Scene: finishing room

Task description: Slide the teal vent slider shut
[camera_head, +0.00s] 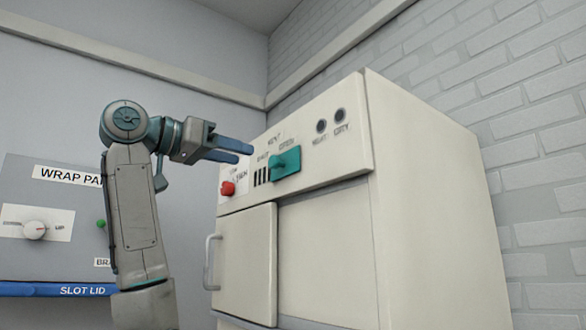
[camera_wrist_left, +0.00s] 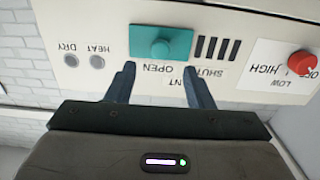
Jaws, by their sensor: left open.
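The teal vent slider (camera_head: 287,164) is a plate with a round knob on the cabinet's front panel. It sits under the OPEN label, with the dark vent slots (camera_head: 261,177) bare to its left, near the SHUT label. In the left wrist view, upside down, the slider (camera_wrist_left: 178,36) has the slots (camera_wrist_left: 217,48) on its right. My left gripper (camera_head: 244,151) is open and empty, up and left of the slider in the head view. Its fingertips (camera_wrist_left: 159,69) show just below the slider in the wrist view, with no clear contact. My right gripper is out of view.
A red knob (camera_head: 228,188) marked LOW and HIGH is left of the slots. HEAT and DRY buttons (camera_head: 330,120) are to the right. The cabinet door has a pale handle (camera_head: 209,262). A WRAP panel (camera_head: 60,255) stands at the left. Space before the slider looks clear.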

